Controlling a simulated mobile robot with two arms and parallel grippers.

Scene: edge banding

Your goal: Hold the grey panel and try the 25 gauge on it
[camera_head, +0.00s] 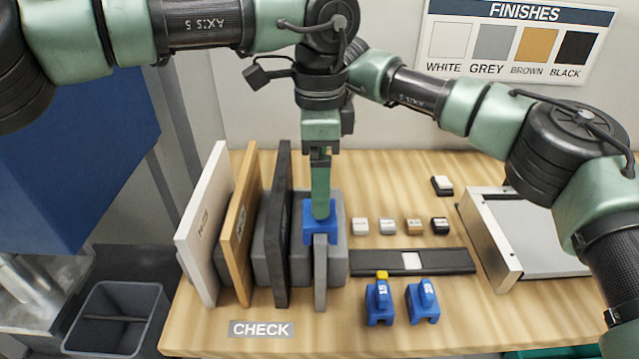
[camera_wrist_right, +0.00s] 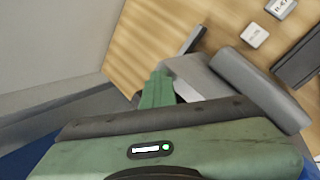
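The grey panel (camera_head: 320,285) stands upright on edge at the right end of the row of panels. A blue gauge (camera_head: 319,237) sits at its top front; I cannot read its number. Both my arms meet above it. One green gripper (camera_head: 320,205) points down with its fingertips at the gauge; the overlapping wrists hide which arm it belongs to. The other gripper is hidden in the head view. In the right wrist view a green finger (camera_wrist_right: 156,90) shows beside grey surfaces; the hand body hides what it touches.
White (camera_head: 204,225), brown (camera_head: 240,225) and black (camera_head: 277,230) panels stand to the left. Two blue gauges, one marked 15 (camera_head: 380,304) and another (camera_head: 424,306), stand at the front. A dark strip (camera_head: 450,262), small finish tiles (camera_head: 387,227) and a metal-framed tray (camera_head: 490,242) lie to the right.

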